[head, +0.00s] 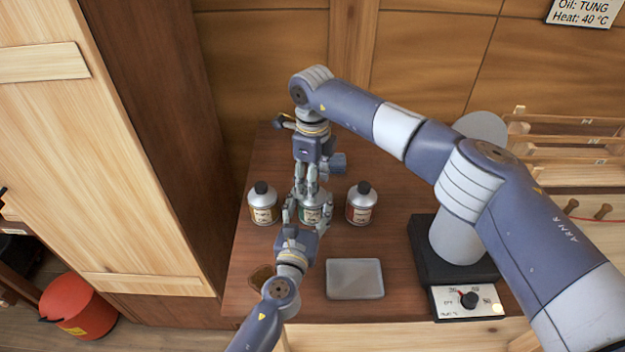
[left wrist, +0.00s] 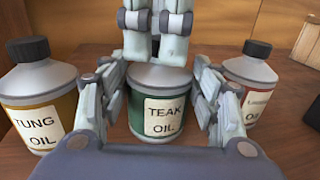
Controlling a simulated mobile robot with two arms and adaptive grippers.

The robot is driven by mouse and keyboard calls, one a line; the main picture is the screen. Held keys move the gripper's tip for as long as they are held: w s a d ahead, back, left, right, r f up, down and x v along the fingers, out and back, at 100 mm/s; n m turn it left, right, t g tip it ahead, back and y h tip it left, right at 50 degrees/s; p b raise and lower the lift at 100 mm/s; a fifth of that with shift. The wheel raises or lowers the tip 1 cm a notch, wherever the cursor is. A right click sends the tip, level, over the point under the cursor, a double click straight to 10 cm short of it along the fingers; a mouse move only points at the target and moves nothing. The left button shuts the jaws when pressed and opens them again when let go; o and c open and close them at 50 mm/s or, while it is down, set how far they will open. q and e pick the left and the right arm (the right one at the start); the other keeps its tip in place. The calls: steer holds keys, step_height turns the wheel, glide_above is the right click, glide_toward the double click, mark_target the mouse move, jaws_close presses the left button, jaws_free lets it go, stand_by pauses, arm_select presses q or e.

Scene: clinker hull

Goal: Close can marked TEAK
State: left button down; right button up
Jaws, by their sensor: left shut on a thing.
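The TEAK OIL can (head: 316,214) stands upright on the brown worktop, in the middle of a row of three cans. It also shows in the left wrist view (left wrist: 160,135), with a green body, grey shoulder and white label. My left gripper (head: 307,213) is shut around its body from the front, one finger on each side. My right gripper (head: 306,190) points down onto the can's top from above, its fingers close together.
A TUNG OIL can (left wrist: 38,90) with a black cap stands left of the TEAK can. Another black-capped can (head: 361,206) stands to its right. A grey tray (head: 354,279) lies in front, and a heater with a dial (head: 467,300) stands at right. A tall wooden panel bounds the left.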

step_height(320, 180, up, 12)
stand_by(0.4)
arm_select(q)
steer(key=shift+c, duration=2.3)
jaws_free()
steer(key=shift+s, duration=0.15)
steer(key=v, duration=1.1)
steer(key=shift+s+a, duration=0.15)
steer(key=shift+s, duration=0.25)
arm_select(e)
steer(key=shift+f, duration=0.1)
